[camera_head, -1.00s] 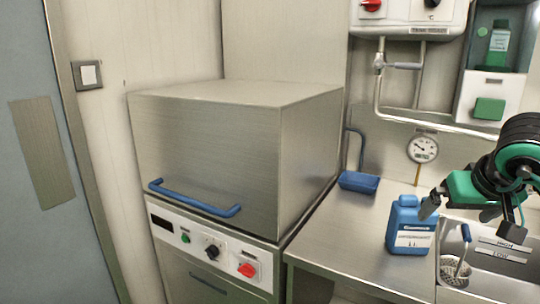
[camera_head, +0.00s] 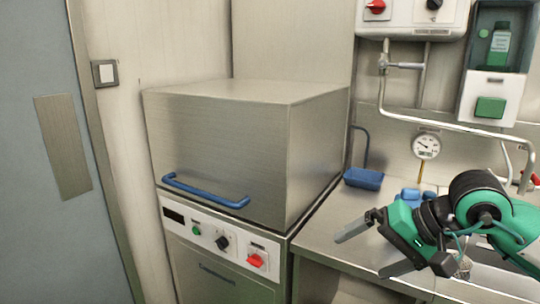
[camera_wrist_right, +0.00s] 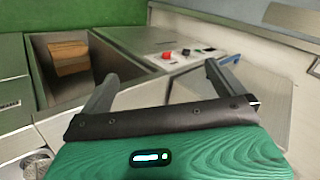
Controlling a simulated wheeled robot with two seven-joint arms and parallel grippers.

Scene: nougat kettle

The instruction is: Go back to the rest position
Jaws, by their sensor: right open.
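My right gripper (camera_head: 362,255) is open and empty, with its two fingers apart and pointing left in the head view. It is in front of the steel worktop, to the right of the hooded machine. Its open fingers also show in the right wrist view (camera_wrist_right: 160,78), with nothing between them. My left gripper is not in view.
The steel hooded machine (camera_head: 215,145) with a blue handle (camera_head: 205,190) stands left of the gripper. A blue scoop-like tray (camera_head: 363,179) lies at the back of the worktop (camera_head: 335,225). A dial gauge (camera_head: 426,146) and pipes are on the wall.

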